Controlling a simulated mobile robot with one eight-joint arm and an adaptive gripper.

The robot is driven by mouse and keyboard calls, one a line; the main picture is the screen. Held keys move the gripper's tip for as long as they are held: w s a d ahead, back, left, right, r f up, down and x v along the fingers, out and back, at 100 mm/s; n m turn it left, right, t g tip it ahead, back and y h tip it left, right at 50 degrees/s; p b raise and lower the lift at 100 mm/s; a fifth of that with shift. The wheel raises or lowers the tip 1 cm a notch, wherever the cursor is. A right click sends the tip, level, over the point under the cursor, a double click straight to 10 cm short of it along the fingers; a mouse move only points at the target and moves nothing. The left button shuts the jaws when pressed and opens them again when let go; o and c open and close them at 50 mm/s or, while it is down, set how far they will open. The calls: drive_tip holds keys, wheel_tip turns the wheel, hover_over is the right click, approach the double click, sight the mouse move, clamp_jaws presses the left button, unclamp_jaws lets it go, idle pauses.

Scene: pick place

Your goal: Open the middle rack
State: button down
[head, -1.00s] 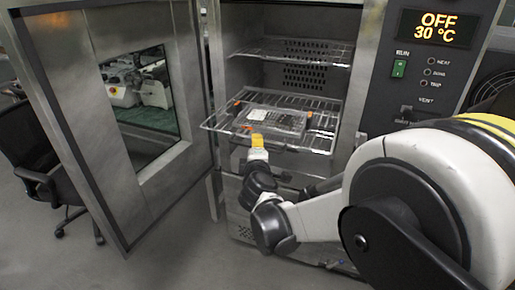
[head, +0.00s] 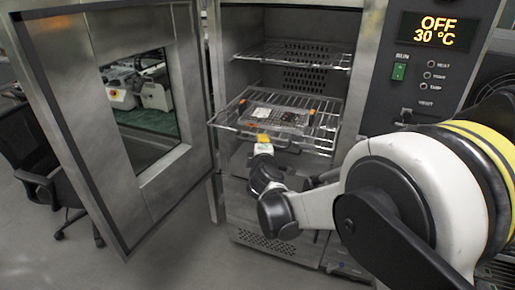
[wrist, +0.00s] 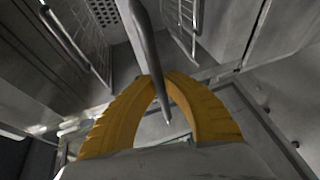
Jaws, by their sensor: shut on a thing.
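The middle rack (head: 222,118) is a wire shelf in the open oven cabinet, and its front part sticks out past the cabinet opening. A flat see-through tray with dark contents (head: 278,115) and orange bits at its corners lies on it. My gripper (head: 263,138) has yellow fingers and is at the rack's front edge, near its middle. In the wrist view the fingers (wrist: 158,78) close in an arch around a grey metal bar (wrist: 143,35), which appears to be the rack's front bar. The exact contact is partly hidden by the fingers.
The oven door (head: 165,195) stands wide open at the left. An upper rack (head: 295,55) sits inside the cabinet. A control panel (head: 432,60) reading OFF 30 °C is at the right. A black chair (head: 45,175) stands behind the door. The floor in front is clear.

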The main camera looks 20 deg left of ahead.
drive_tip(key=c, duration=1.5)
unclamp_jaws()
drive_tip(key=shift+o, duration=0.2)
drive_tip(key=shift+s, duration=0.15)
drive_tip(key=v, duration=1.1)
drive_tip(key=shift+s+d, duration=0.25)
drive_tip(key=shift+s, duration=0.1)
